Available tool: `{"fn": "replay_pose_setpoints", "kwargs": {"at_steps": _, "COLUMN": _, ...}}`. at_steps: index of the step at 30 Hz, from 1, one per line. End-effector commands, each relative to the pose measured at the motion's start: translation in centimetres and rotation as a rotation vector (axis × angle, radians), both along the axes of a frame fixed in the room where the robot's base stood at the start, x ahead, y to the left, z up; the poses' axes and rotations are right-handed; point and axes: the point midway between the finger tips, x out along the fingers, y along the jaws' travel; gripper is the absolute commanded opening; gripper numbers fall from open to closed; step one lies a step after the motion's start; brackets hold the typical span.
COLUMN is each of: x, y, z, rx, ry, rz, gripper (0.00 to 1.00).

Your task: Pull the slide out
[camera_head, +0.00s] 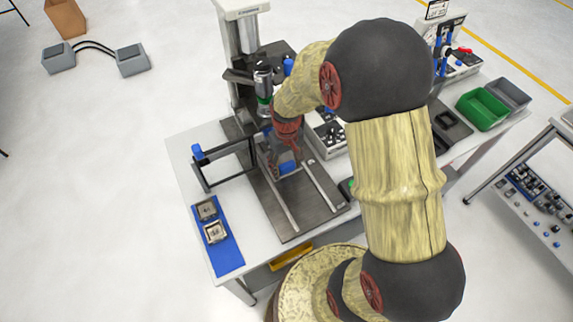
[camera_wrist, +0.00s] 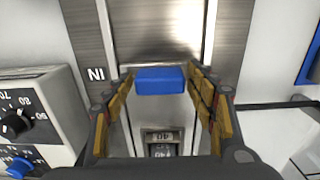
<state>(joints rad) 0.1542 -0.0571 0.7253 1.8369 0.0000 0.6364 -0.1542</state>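The slide (camera_wrist: 160,103) is a metal plate with a blue block handle (camera_wrist: 160,80), between two pale rails on a dark base plate (camera_head: 285,227). The blue handle also shows in the head view (camera_head: 288,167), just under my gripper (camera_head: 284,150). In the wrist view, my gripper (camera_wrist: 160,75) is open, with one yellow-padded finger on each side of the handle. The fingertips are close to the handle's ends; I cannot tell whether they touch. A small number window shows on the slide's near part. The gripper and wrist partly hide the slide in the head view.
A black frame with a blue knob (camera_head: 197,152) stands left of the base plate. A blue mat (camera_head: 229,256) with two small metal parts lies at the table's left. A dial box (camera_wrist: 35,118) is close by in the wrist view. A green bin (camera_head: 482,109) stands far right.

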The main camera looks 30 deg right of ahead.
Motion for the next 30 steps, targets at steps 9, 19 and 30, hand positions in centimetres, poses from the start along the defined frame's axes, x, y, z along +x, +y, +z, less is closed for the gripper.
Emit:
{"fn": "replay_pose_setpoints", "kwargs": {"at_steps": 9, "x": -0.01, "y": 0.0, "z": 0.01, "rx": 0.0, "ry": 0.0, "rz": 0.0, "gripper": 0.36}}
{"fn": "replay_pose_setpoints", "kwargs": {"at_steps": 19, "x": -0.01, "y": 0.0, "z": 0.01, "rx": 0.0, "ry": 0.0, "rz": 0.0, "gripper": 0.18}}
{"fn": "replay_pose_setpoints", "kwargs": {"at_steps": 30, "x": -0.02, "y": 0.01, "z": 0.0, "rx": 0.0, "ry": 0.0, "rz": 0.0, "gripper": 0.0}}
